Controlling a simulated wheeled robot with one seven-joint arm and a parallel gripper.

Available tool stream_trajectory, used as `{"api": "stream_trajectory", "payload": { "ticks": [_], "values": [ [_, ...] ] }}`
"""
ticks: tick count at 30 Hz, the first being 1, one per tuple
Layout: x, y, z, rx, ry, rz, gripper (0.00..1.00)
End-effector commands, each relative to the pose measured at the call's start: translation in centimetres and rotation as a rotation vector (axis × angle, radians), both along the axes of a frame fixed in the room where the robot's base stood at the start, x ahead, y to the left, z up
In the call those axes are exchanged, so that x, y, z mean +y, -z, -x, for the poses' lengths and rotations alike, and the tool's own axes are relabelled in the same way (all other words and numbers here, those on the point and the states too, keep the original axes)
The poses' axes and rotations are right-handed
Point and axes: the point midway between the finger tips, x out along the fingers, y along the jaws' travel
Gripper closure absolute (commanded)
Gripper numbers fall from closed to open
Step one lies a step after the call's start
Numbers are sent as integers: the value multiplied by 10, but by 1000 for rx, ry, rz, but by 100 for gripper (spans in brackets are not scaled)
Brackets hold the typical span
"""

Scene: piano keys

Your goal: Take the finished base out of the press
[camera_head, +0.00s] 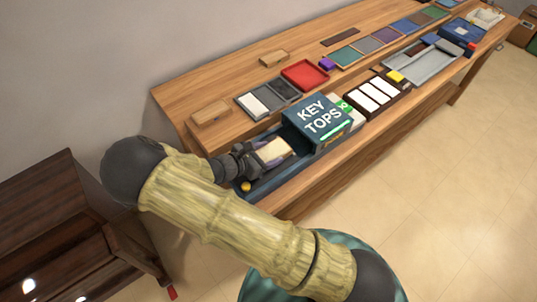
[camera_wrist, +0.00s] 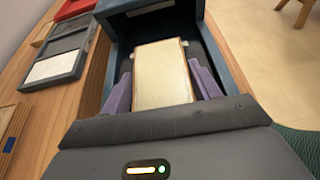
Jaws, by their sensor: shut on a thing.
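The press is a dark blue machine labelled KEY TOPS (camera_head: 318,118), standing on the wooden bench in the head view. The finished base is a pale wooden block (camera_head: 273,150) at the press's front opening. In the wrist view the base (camera_wrist: 162,75) lies lengthwise between my purple fingers, its far end near the press mouth. My gripper (camera_head: 266,152) is shut on the base, one finger along each side. The press's side walls (camera_wrist: 222,75) rise beside it. The base's underside is hidden, so I cannot tell whether it touches the press bed.
The wooden bench (camera_head: 190,95) carries a grey tray with a white piece (camera_head: 252,104), a red tray (camera_head: 305,74) and a small wooden block (camera_head: 211,113) behind the press. White key pieces (camera_head: 374,94) lie to its right. A yellow knob (camera_head: 246,186) sits at the press's front corner.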

Motion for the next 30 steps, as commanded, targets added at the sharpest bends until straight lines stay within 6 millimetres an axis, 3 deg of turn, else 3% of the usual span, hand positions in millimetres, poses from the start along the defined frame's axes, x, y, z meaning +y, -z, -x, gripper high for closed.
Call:
{"api": "stream_trajectory", "payload": {
  "ticks": [8, 22, 30],
  "values": [
    [1, -11, 0, -1, 0, -2, 62],
    [0, -87, 0, -1, 0, -3, 62],
    [0, -101, 0, 0, 0, 0, 62]
  ]
}}
